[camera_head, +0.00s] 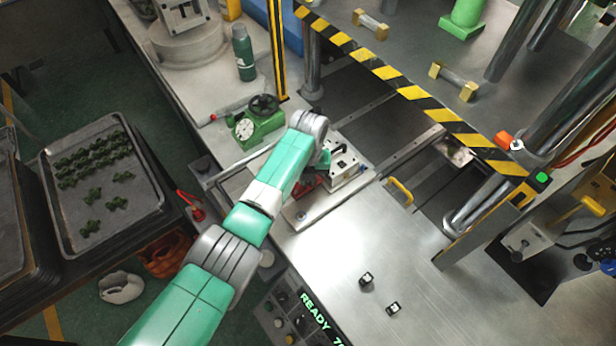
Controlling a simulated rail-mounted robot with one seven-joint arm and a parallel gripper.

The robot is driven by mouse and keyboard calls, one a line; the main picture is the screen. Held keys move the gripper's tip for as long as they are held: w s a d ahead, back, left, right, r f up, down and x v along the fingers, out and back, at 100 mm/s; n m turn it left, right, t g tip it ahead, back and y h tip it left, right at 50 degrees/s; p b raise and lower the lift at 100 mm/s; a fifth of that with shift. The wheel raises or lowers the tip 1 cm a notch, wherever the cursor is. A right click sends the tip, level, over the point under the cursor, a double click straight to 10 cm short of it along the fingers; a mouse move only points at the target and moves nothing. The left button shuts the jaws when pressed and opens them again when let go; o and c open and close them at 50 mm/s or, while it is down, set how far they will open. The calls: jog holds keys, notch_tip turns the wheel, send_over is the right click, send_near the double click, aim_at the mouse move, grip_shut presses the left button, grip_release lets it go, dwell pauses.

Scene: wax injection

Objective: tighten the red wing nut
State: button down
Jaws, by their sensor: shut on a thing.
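My arm reaches in from the bottom of the head view and bends down at the wrist over a pale metal mold block (347,166) on a flat plate. My gripper (322,162) is at the left side of this block, mostly hidden by my own wrist and forearm. A red part (308,184), which looks like the red wing nut, shows in a small patch beside my forearm, low against the block. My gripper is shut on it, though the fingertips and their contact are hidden. How far the nut is turned cannot be seen.
A green dial device (258,122) stands just left of my wrist, with a green bottle (243,52) behind it. A yellow handle (400,191) and a striped press edge (420,97) lie to the right.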

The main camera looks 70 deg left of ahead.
dwell(0.8)
jog(key=c, duration=1.4)
grip_release()
jog(key=shift+c, duration=0.2)
jog(key=shift+r, duration=0.1)
notch_tip(320, 180, up, 8)
jog(key=shift+f+p, duration=0.2)
jog(key=shift+p, duration=0.55)
